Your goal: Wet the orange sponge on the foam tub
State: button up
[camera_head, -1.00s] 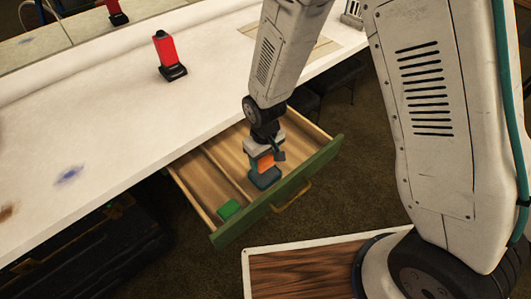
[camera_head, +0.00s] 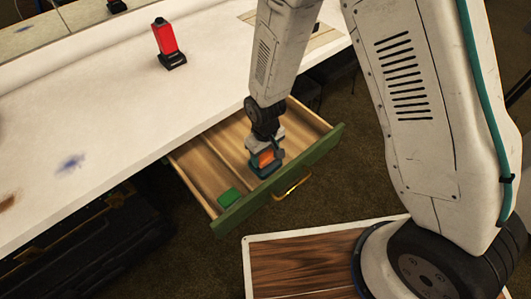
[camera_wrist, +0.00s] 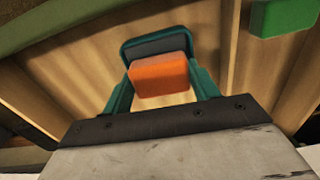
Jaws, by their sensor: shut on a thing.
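My gripper (camera_wrist: 161,88) points down over the open drawer and is shut on the orange sponge (camera_wrist: 161,75). The sponge (camera_head: 267,157) also shows in the head view between the fingers. I cannot tell whether sponge and tub touch, and no foam is visible.
The wooden drawer (camera_head: 205,184) with its green front (camera_head: 240,208) and yellow handle stands open under a white counter (camera_head: 110,125). A green block (camera_head: 229,198) lies in its left compartment. A red-and-black device (camera_head: 166,43) stands on the counter. A wood-topped surface (camera_head: 300,262) is below right.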

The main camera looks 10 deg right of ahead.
aim_at(265, 154)
jog(key=shift+f, duration=0.6)
dwell(1.4)
jog(key=shift+r, duration=3.55)
